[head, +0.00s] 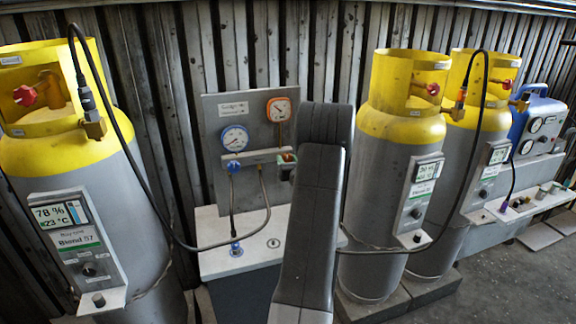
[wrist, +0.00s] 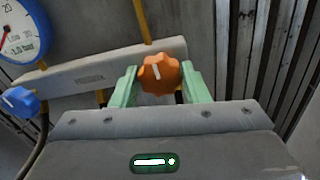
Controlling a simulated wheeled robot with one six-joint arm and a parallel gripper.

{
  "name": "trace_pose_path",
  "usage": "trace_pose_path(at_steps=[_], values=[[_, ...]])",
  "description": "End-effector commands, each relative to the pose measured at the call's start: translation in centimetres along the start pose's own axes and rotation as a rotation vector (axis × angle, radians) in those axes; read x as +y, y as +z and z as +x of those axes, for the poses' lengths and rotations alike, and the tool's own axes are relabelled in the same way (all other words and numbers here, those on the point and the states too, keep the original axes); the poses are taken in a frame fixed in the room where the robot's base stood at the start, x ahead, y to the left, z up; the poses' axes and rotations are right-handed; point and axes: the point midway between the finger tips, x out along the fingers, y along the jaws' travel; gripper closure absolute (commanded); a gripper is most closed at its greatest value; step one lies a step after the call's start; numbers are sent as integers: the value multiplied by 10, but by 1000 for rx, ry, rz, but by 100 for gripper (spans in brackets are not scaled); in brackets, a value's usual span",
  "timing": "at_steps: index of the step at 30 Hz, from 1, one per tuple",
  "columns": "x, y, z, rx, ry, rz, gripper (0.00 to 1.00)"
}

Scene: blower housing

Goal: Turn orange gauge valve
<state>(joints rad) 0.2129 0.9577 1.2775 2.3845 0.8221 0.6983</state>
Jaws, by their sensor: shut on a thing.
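The orange gauge valve (wrist: 160,73) is a lobed knob with a white mark, at the right end of a grey manifold bar in the wrist view. My gripper (wrist: 160,80) has its two green fingers on either side of the knob and is shut on it. In the head view the knob (head: 288,157) shows only in part beside my dark arm, which hides much of that area. The orange-rimmed gauge (head: 279,109) is on the panel above it.
A blue knob (wrist: 20,101) and a blue-rimmed gauge (wrist: 22,32) are left of the orange knob. The grey back panel (head: 212,115) stands on a pale shelf (head: 215,225). Yellow-topped cylinders stand left (head: 60,155) and right (head: 385,130), with black hoses hanging between them and the shelf.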

Motion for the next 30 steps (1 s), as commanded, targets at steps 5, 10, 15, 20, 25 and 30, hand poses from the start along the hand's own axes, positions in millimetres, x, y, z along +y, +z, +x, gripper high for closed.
trace_pose_path(at_steps=[5,10,15,20,25,30], values=[[-1,-8,0,-4,1,-102,81],[-1,-8,0,-6,0,-223,81],[-1,-8,0,-5,-1,-351,81],[-1,-8,0,-5,-1,-475,81],[0,-8,0,-5,-2,-614,81],[0,-8,0,-5,-2,-762,81]])
